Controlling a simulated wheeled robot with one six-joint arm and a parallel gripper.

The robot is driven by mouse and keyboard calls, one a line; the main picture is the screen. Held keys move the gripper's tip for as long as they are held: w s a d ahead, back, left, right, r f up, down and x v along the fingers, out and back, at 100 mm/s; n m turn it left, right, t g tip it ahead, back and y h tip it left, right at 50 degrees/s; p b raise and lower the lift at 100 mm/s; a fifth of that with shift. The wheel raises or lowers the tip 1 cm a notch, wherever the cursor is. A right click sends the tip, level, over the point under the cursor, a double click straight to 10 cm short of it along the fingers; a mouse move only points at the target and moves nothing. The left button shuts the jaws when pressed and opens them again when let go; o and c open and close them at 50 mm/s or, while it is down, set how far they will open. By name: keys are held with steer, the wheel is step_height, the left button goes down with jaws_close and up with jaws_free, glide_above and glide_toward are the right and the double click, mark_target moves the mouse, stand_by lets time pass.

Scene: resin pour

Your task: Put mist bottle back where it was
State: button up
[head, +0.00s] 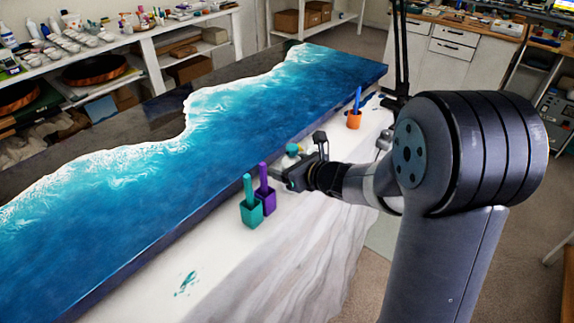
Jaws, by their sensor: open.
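My gripper (302,162) is open above the white covered table edge, beside the blue resin slab. A small rounded teal and yellowish thing (293,149) shows just behind the gripper, partly hidden by it. I cannot tell whether it is the mist bottle, or whether it touches the fingers. No other thing near the gripper is clearly a mist bottle.
A teal cup (251,212) and a purple cup (267,200), each with a handle sticking up, stand left of the gripper. An orange cup (354,120) with a blue handle stands farther back. The blue resin slab (150,190) fills the left. The white cover (215,265) is mostly clear in front.

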steer(key=shift+r, duration=0.15)
steer(key=v, duration=1.2)
steer(key=shift+p, duration=0.35)
